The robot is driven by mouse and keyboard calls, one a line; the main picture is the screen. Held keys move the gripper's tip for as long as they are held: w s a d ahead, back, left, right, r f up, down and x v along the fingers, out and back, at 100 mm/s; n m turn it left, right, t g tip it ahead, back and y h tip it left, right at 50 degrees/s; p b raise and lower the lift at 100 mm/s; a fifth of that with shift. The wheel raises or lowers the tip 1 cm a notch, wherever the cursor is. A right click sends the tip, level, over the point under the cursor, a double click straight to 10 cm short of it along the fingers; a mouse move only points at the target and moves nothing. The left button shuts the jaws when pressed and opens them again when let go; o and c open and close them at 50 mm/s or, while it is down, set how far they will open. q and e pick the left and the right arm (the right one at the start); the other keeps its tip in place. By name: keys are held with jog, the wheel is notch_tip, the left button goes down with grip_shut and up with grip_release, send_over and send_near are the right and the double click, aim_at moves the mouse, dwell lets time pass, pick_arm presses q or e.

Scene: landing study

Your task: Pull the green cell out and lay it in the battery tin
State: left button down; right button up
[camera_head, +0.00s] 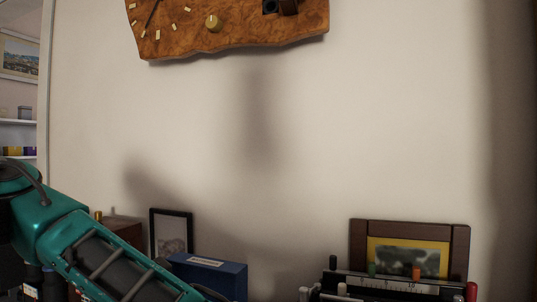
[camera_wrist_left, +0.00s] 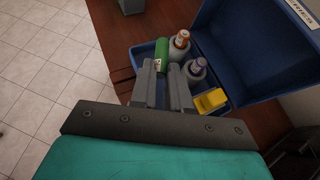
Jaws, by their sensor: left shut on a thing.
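The green cell (camera_wrist_left: 162,55) is between the fingertips of my left gripper (camera_wrist_left: 162,70) in the left wrist view. The gripper is shut on it. The blue battery tin (camera_wrist_left: 137,56) is open below, and the cell appears over its left part; I cannot tell whether it touches the tin. Two grey cells with coloured tops (camera_wrist_left: 181,40) (camera_wrist_left: 196,68) and a yellow block-shaped item (camera_wrist_left: 211,100) are in the tin. The tin's raised blue lid (camera_head: 215,277) shows in the head view, where my left gripper is hidden. My right gripper is not in view.
A wooden clock (camera_head: 235,35) hangs on the wall, with a dark recess at its upper right. A black picture frame (camera_head: 171,232) stands behind the lid. A brown frame (camera_head: 410,228) and a dark stand with pegs (camera_head: 395,284) are at the right.

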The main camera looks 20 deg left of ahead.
pick_arm(q)
jog(key=shift+f, duration=0.2)
jog(key=shift+f+b, duration=0.3)
jog(key=shift+f, duration=0.45)
jog(key=shift+f, duration=0.1)
jog(key=c, duration=1)
grip_release()
jog(key=shift+d, duration=0.1)
jog(key=p+v, duration=0.1)
jog(key=v, duration=1.2)
